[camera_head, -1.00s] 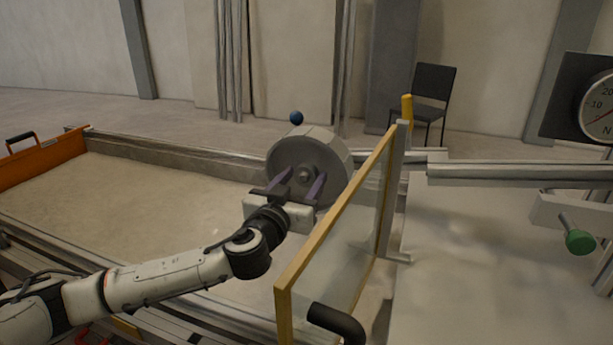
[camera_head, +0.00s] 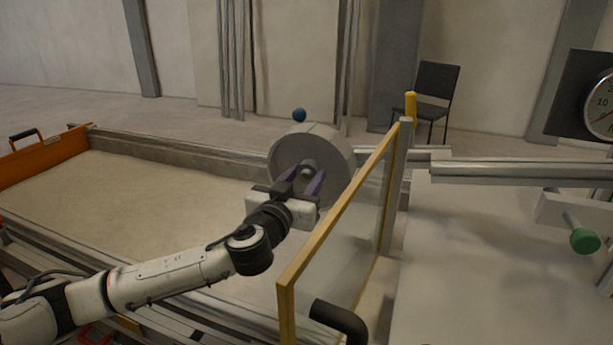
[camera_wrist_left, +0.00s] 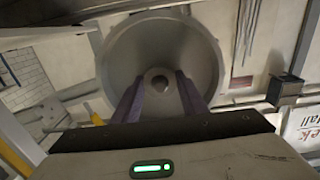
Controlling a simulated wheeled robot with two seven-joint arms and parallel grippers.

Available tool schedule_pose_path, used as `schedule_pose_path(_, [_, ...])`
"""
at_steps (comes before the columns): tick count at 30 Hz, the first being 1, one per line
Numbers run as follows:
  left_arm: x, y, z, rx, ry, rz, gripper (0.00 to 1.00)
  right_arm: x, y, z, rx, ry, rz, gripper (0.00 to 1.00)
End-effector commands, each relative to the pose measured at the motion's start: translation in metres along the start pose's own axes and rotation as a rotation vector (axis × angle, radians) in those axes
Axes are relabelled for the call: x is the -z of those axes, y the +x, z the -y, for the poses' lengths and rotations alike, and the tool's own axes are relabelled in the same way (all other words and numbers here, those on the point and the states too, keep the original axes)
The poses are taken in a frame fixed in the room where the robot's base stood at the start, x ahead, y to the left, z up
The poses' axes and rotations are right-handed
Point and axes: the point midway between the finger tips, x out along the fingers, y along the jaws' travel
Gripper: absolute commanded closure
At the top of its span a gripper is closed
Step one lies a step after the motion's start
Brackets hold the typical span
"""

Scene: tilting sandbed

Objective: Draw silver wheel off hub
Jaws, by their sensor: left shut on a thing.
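The silver wheel (camera_head: 298,146) is a thick grey disc with a round central boss. It stands upright over the sandbed, left of the glass panel. My left gripper (camera_head: 306,177) is in front of its near face, shut on the boss with one purple-grey finger on each side. In the left wrist view the wheel (camera_wrist_left: 128,60) fills the upper middle, and the fingers of my left gripper (camera_wrist_left: 160,88) flank the boss with its dark centre hole. The hub behind the wheel is hidden. My right gripper is in no view.
A yellow-framed glass panel (camera_head: 345,235) stands close to the right of my left gripper. The sandbed (camera_head: 130,200) lies open to the left. A green knob (camera_head: 584,240) and a dial (camera_head: 600,105) are at the right.

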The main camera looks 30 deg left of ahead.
Motion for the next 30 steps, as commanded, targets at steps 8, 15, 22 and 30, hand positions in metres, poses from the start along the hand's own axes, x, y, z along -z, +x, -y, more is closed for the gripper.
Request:
schedule_pose_path(8, [0.003, -0.008, 0.0, 0.0, 0.0, -0.006, 0.86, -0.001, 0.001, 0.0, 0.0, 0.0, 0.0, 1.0])
schedule_pose_path(15, [0.003, -0.017, 0.0, 0.0, 0.0, -0.006, 0.86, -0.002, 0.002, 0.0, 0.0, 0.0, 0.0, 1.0])
schedule_pose_path(22, [0.003, -0.025, 0.0, -0.001, 0.001, -0.006, 0.86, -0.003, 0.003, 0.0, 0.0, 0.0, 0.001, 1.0])
schedule_pose_path(30, [0.003, -0.032, 0.0, 0.0, 0.001, -0.006, 0.86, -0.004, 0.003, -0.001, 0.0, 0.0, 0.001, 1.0])
